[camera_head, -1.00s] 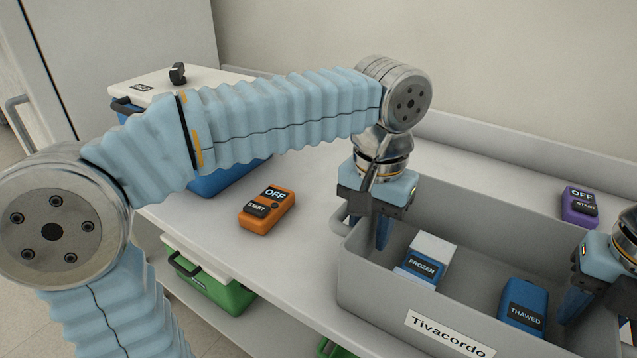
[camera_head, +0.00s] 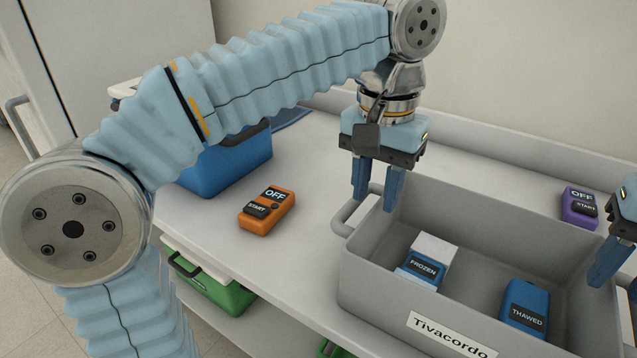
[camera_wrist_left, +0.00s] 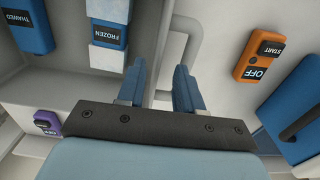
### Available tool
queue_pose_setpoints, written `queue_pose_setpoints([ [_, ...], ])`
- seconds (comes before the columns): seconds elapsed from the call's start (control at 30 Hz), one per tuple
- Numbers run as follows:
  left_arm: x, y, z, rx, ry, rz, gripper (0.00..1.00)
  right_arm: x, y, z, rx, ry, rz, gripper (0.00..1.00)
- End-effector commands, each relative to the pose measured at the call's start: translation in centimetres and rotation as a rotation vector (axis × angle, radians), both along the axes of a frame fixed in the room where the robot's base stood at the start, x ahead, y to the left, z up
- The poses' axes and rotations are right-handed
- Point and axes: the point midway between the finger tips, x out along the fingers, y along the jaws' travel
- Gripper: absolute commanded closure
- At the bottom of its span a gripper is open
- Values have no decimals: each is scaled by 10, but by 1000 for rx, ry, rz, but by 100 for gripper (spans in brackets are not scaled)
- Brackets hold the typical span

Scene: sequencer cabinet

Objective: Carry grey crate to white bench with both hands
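The grey crate (camera_head: 425,300), labelled Tivacordo, stands on a pale worktop (camera_head: 220,240); I cannot tell if this is the white bench. It holds a white-and-blue FROZEN box (camera_head: 425,262) and a blue THAWED box (camera_head: 524,308). My left gripper (camera_head: 377,195) is open and empty at the crate's left end, fingers down, near the bar handle (camera_head: 345,216). The left wrist view shows the handle (camera_wrist_left: 187,25) and crate end wall near the parted fingers (camera_wrist_left: 160,88). My right gripper (camera_head: 610,268) is at the crate's right end, cut off by the picture edge.
An orange START/OFF device (camera_head: 267,210) lies left of the crate, and a purple one (camera_head: 579,206) behind it. A blue box (camera_head: 228,165) stands at the back left. A green box (camera_head: 215,288) sits below. A raised ledge (camera_head: 480,140) runs behind.

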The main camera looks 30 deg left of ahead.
Motion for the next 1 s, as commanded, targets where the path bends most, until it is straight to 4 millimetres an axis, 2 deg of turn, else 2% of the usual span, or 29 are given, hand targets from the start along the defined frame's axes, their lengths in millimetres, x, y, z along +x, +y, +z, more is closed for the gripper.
queue_pose_setpoints([
  [0.1,0,0,0,0,0,0,65,1,1,22,2,-3,2,65],
  [0.3,0,0,0,0,0,0,65,0,1,40,1,0,1,65],
  [0.83,0,0,0,-1,-1,-1,65,0,0,41,1,1,0,65],
  [1.0,-4,-16,10,-31,-57,-81,65,6,5,35,79,-9,-75,65],
])
